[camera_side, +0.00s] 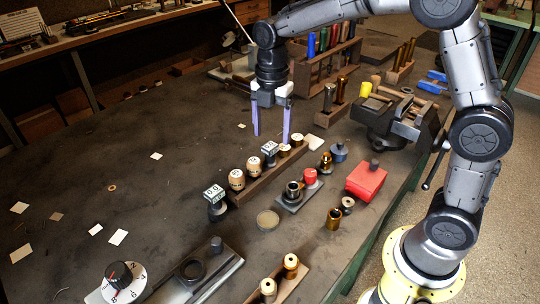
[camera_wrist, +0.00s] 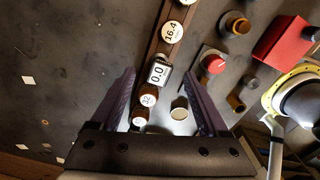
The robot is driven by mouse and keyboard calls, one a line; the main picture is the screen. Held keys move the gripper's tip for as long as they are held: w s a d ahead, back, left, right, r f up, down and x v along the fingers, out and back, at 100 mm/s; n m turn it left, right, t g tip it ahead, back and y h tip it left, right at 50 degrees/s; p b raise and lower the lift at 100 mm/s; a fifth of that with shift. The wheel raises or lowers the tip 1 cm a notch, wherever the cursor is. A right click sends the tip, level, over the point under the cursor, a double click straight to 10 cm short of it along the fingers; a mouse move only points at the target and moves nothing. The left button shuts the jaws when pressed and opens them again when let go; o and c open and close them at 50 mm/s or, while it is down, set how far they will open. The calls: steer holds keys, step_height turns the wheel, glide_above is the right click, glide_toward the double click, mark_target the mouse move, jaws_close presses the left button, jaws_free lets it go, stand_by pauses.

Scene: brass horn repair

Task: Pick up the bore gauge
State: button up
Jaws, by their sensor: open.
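Two similar small gauges with white digital displays are in the side view, and I cannot tell for certain which is the bore gauge. One (camera_side: 269,149) stands upright midway along the wooden rack (camera_side: 258,182), between round-capped pieces. Its display reads 0.0 in the wrist view (camera_wrist: 158,73). The other gauge (camera_side: 214,197) stands on a dark body at the rack's near left end. My gripper (camera_side: 271,138) is open and empty, fingers pointing down above the rack. In the wrist view, the rack gauge appears between my fingertips (camera_wrist: 159,76); contact is not visible.
Round-capped pieces (camera_side: 237,179) stand close beside the rack gauge. To the right are a red-capped piece (camera_side: 310,177), a red box (camera_side: 367,182) and a brass cylinder (camera_side: 334,218). A shallow dish (camera_side: 268,219) lies in front. The bench at left is mostly clear, with paper scraps.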

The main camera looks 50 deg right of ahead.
mark_target(270, 146)
steer(key=f, duration=0.3)
steer(key=a+f, duration=0.1)
steer(key=f, duration=0.1)
steer(key=shift+s+f, duration=0.15)
steer(key=shift+f, duration=0.6)
jaws_close()
